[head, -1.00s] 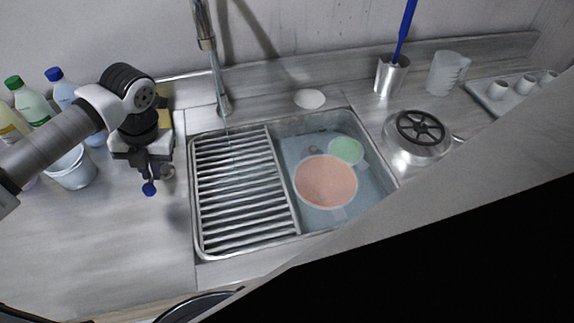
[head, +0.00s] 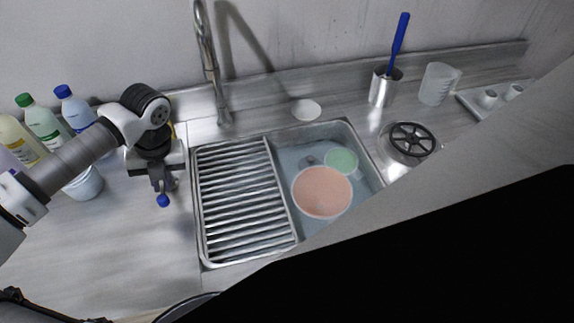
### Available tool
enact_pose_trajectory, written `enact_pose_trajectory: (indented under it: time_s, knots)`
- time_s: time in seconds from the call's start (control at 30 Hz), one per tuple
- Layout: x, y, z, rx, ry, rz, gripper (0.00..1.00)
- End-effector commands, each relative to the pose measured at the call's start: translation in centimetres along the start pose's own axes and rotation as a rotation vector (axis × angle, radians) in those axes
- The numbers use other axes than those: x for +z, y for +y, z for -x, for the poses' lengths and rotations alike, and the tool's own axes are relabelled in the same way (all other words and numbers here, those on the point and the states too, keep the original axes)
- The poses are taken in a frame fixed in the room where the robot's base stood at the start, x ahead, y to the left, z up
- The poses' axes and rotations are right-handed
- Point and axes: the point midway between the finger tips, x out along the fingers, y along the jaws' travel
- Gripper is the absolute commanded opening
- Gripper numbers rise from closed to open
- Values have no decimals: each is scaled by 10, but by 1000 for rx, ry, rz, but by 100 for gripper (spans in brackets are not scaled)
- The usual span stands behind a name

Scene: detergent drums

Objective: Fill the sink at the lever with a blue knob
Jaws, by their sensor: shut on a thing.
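The blue knob (head: 163,201) sits at the lower tips of my gripper (head: 161,186), on the counter just left of the sink. My gripper is shut on the lever with the blue knob; its fingers and palm hide most of the lever. The sink (head: 365,158) is a metal basin with a slatted drain rack (head: 240,200) over its left part. A tall curved metal faucet (head: 210,65) stands behind it. In the right part lie an orange-pink round dish (head: 322,192) and a green one (head: 342,160) in a bluish-grey basin. I cannot tell the water level.
A metal cup with a blue-handled tool (head: 383,87), a clear jug (head: 436,84) and a black-handled round lid (head: 411,140) are at right. A dark shape blocks the lower right.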

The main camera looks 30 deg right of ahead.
Motion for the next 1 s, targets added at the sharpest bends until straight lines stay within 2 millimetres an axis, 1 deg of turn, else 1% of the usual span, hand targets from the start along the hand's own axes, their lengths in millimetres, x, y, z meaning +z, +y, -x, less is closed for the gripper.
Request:
enact_pose_trajectory:
  time_s: [0.03,0.07,0.2,0.27,0.6,1.0]
  knots:
    - [-2,-7,-1,-14,3,-11,0]
    - [-2,-7,-1,-14,3,-12,13]
    - [-2,-6,-1,-12,3,-10,31]
    - [-2,-5,-1,-11,3,-9,37]
    - [-1,-3,-1,-5,2,-5,37]
    - [0,-6,0,-5,1,-4,37]
